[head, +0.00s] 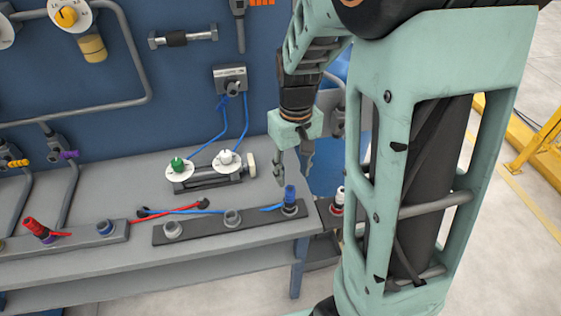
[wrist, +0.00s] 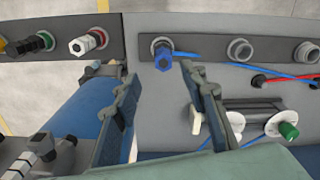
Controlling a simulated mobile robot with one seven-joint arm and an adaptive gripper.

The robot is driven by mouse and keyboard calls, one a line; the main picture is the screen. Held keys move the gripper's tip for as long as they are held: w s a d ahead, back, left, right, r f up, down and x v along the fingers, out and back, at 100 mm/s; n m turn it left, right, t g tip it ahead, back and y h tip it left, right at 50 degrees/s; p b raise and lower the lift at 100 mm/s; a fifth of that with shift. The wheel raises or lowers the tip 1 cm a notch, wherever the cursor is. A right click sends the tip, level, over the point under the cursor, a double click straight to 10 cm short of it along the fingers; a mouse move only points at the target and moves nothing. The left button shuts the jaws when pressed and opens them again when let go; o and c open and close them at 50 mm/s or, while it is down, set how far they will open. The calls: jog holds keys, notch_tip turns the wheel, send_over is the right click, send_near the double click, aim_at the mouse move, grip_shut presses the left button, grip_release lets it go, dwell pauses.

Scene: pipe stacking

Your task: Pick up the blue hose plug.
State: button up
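The blue hose plug (head: 290,194) stands upright in the right-end socket of a dark strip on the workbench. A blue hose runs left from its base. In the wrist view the blue plug (wrist: 163,58) shows between and just beyond my fingertips. My gripper (head: 293,173) points down over the bench, just above and behind the plug. In the wrist view my gripper (wrist: 160,80) has its two fingers spread apart with nothing between them. I cannot see any contact with the plug.
A white-and-red plug (head: 337,198) stands just right of the blue plug. Two empty grey sockets (head: 232,217) sit left of it on the strip. A valve fixture (head: 205,175) with green and white knobs stands behind. A red plug (head: 38,229) leans at the left.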

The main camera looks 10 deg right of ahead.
aim_at(290, 188)
jog(key=f, duration=0.8)
jog(key=shift+s+a+f, duration=0.15)
jog(key=shift+a+f, duration=0.05)
jog(key=shift+a, duration=0.1)
jog(key=shift+c, duration=0.4)
grip_shut()
